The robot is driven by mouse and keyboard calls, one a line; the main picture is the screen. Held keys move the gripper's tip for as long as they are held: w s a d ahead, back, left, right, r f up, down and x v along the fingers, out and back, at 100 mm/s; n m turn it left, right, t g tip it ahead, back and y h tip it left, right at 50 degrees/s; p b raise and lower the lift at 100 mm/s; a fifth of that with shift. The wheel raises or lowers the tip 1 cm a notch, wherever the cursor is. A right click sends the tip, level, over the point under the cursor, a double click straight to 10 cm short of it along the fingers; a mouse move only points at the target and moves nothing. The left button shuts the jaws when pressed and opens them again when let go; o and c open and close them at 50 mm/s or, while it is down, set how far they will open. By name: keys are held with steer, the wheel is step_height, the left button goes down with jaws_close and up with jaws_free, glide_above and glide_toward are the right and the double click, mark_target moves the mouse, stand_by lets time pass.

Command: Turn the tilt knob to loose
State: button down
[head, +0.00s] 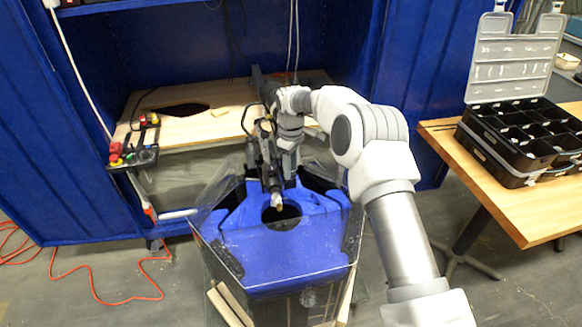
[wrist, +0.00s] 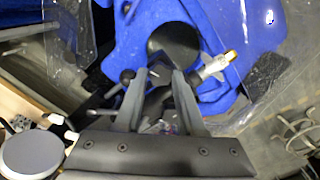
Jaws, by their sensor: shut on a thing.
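My gripper (wrist: 160,80) points down at the dark thruster mount over the blue tank. Its two grey fingers are closed on a small dark part, the tilt knob (wrist: 158,75), mostly hidden between the fingertips. I cannot tell from its look whether the knob is tight or loose. A black ball-ended lever (wrist: 127,76) stands just left of the fingers. The thruster's white propeller with a brass tip (wrist: 216,68) is to their right. In the head view my gripper (head: 289,172) is beside the mount's dark upright (head: 268,165), and the knob cannot be made out.
The clear-walled tank with its blue insert (head: 290,250) and round dark opening (head: 283,217) lies below. Behind is a wooden bench (head: 190,100) with a red button panel (head: 133,148). A black organizer case (head: 510,135) is on the right table (head: 500,195). An orange cable (head: 110,300) lies at left.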

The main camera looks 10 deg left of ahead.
steer(key=shift+n, duration=1)
steer(key=c, duration=0.5)
jaws_free()
steer(key=shift+r, duration=0.1)
steer(key=shift+r+p, duration=0.8)
steer(key=shift+r, duration=7.85)
